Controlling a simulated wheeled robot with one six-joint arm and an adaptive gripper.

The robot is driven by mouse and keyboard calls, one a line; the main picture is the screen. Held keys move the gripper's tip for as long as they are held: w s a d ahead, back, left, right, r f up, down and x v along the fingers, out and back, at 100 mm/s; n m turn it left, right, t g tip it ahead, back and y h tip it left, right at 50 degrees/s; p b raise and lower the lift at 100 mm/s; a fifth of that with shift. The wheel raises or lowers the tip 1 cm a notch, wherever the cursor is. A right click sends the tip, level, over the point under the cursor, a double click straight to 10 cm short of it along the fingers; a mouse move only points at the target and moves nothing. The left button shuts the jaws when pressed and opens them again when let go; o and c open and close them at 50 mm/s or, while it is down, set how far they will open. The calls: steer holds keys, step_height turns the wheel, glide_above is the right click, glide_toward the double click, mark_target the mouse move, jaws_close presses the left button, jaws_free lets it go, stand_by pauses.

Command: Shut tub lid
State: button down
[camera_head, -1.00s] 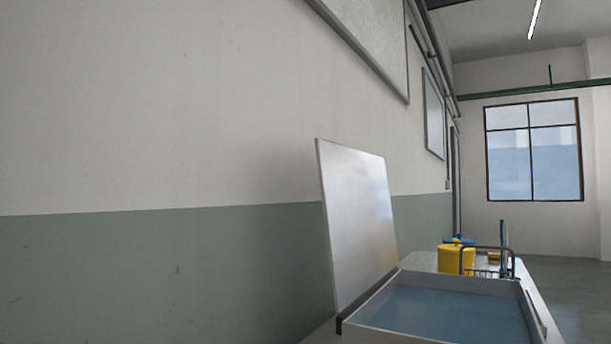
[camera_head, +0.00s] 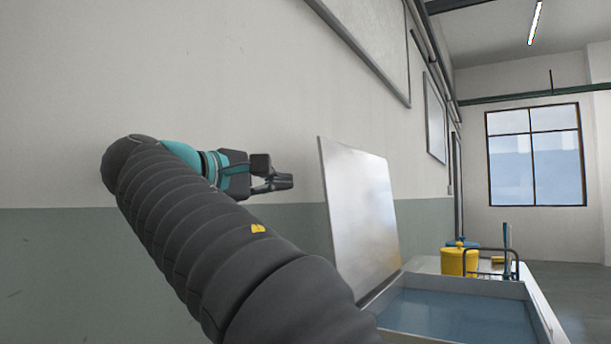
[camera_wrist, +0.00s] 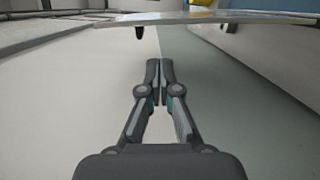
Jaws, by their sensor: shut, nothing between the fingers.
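The tub lid (camera_head: 362,215) is a flat metal panel. It stands up and leans back a little toward the wall, on the left edge of the tub (camera_head: 455,338). The tub is open and holds blue liquid. My gripper (camera_head: 284,183) is up in the air to the left of the lid, apart from it, pointing right. Its fingers are shut and empty, and they also show shut in the wrist view (camera_wrist: 159,66). In the wrist view a long pale edge (camera_wrist: 210,18), probably the lid, crosses the top beyond the fingertips. My arm hides the tub's near left corner.
A yellow container (camera_head: 458,262) and a wire basket (camera_head: 490,270) stand on the bench beyond the tub. A wall (camera_head: 80,270) runs along the left behind the lid. The air above the tub is clear.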

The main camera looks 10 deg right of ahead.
steer(key=w+d+r+h, duration=0.1)
steer(key=w+d+r, duration=0.1)
steer(key=w+d, duration=0.2)
steer(key=d, duration=0.3)
steer(key=shift+w+r+m, duration=0.15)
steer(key=shift+w+m, duration=0.05)
steer(key=shift+m, duration=0.1)
steer(key=shift+d, duration=0.1)
stand_by(0.3)
